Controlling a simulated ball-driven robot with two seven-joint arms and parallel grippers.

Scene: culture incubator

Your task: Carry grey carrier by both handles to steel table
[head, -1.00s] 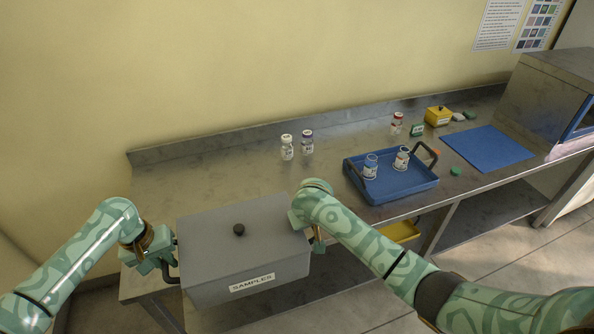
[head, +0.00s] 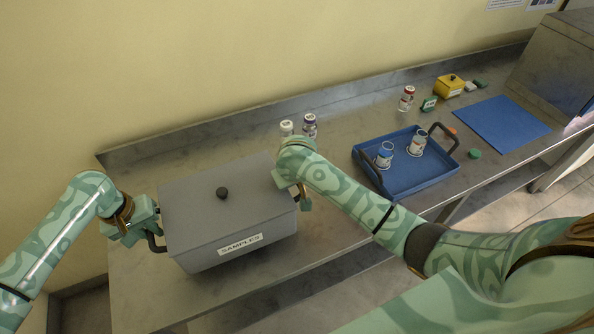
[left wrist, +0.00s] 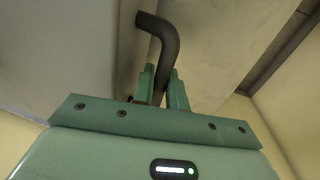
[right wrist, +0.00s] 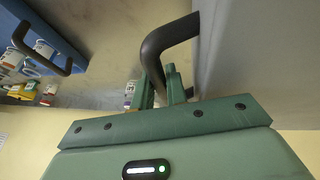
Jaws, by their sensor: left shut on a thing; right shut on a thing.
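The grey carrier (head: 195,215) is a lidded box with a black knob and a "SAMPLES" label, at the left end of the steel table (head: 135,285) in the head view. I cannot tell whether it touches the table top. My left gripper (head: 148,226) is shut on its left handle; the dark handle (left wrist: 166,50) runs between the fingers in the left wrist view. My right gripper (head: 301,196) is at the carrier's right side, partly hidden by my arm. In the right wrist view it is shut on the right handle (right wrist: 160,45).
A blue tray (head: 400,190) with two labelled jars stands right of the carrier. Two capped bottles (head: 309,126) stand behind the carrier. Farther right are a red-capped bottle (head: 406,99), a yellow box (head: 449,86) and a blue mat (head: 500,123).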

